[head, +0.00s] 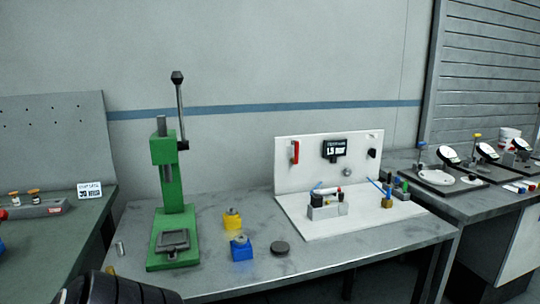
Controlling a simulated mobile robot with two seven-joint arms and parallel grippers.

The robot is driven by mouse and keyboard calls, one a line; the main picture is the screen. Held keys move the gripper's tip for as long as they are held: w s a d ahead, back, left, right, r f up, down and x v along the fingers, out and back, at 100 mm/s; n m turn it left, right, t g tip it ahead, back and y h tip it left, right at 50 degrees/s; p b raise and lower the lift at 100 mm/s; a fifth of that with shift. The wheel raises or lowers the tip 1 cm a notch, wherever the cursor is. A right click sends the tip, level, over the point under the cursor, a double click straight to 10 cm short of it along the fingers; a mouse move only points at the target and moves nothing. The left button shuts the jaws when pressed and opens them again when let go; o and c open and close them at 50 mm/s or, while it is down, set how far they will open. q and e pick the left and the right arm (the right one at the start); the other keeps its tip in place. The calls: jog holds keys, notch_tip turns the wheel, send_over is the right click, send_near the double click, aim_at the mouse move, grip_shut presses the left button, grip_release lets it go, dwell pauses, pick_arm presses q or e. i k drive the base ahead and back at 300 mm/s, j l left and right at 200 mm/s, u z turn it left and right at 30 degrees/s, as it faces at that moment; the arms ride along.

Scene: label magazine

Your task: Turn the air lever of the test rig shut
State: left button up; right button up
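The test rig is a white upright panel (309,173) with a white base plate (335,226), standing on the middle table. A small dark display (335,149) marked "L5" is on the panel. A red upright handle (295,152) sits at the panel's left; it looks like the air lever, but I cannot tell for sure. A round grey gauge-like part (347,171) is below the display, and a small black knob (372,153) is at the right. A grey block with small fittings (324,209) stands on the base.
A green lever press (173,210) stands left of the rig. A yellow block (232,220), a blue block (241,248) and a dark disc (280,248) lie between them. A side table with round dials (437,177) is at the right. The table front before the rig is clear.

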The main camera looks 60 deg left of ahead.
aim_at(295, 160)
jog(key=u, duration=1.85)
jog(key=i+l, duration=0.1)
jog(key=l, duration=0.15)
jog(key=i+l+u, duration=0.1)
jog(key=l, duration=0.1)
